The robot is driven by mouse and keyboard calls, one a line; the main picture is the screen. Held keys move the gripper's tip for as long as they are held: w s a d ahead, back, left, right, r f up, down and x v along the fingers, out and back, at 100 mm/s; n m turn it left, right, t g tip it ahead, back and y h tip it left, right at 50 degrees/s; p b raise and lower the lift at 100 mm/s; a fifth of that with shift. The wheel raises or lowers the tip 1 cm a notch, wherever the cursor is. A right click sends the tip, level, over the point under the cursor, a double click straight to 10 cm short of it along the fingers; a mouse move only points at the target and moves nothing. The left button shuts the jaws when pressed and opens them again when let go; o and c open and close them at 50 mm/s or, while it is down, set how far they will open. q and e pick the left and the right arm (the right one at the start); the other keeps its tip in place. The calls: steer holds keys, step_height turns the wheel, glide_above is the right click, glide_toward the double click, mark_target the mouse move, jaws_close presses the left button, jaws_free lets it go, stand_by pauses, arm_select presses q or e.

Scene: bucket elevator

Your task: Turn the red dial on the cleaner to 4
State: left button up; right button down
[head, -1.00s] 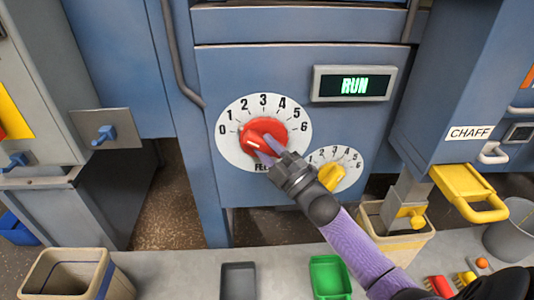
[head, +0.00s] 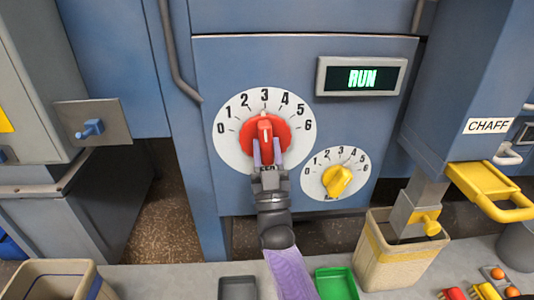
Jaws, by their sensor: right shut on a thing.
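The red dial (head: 265,127) sits on a round white scale (head: 231,146) numbered 0 to 6 on the blue cleaner panel. Its raised grip stands upright and points at about 3. My right gripper (head: 266,155) comes from below and is shut on the lower part of the red dial's grip, covering part of the label under it. My left gripper is not in view.
A smaller yellow dial (head: 337,180) with its own scale is to the lower right. A yellow handle (head: 490,190) sticks out below the CHAFF label. A beige bin (head: 398,268) and a green tray (head: 336,285) stand below.

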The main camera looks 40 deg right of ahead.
steer(key=m+g+h, duration=0.2)
steer(key=m, duration=0.2)
steer(key=m+g+h, duration=0.3)
steer(key=m, duration=0.1)
steer(key=m+g+h, duration=0.2)
steer(key=m+h, duration=0.1)
steer(key=m, duration=0.1)
steer(key=shift+w+a+g, duration=0.1)
steer(key=shift+a+g, duration=0.05)
steer(key=shift+g, duration=0.25)
steer(key=shift+m+g+h, duration=0.4)
steer(key=shift+m+g, duration=0.1)
steer(key=shift+m, duration=0.2)
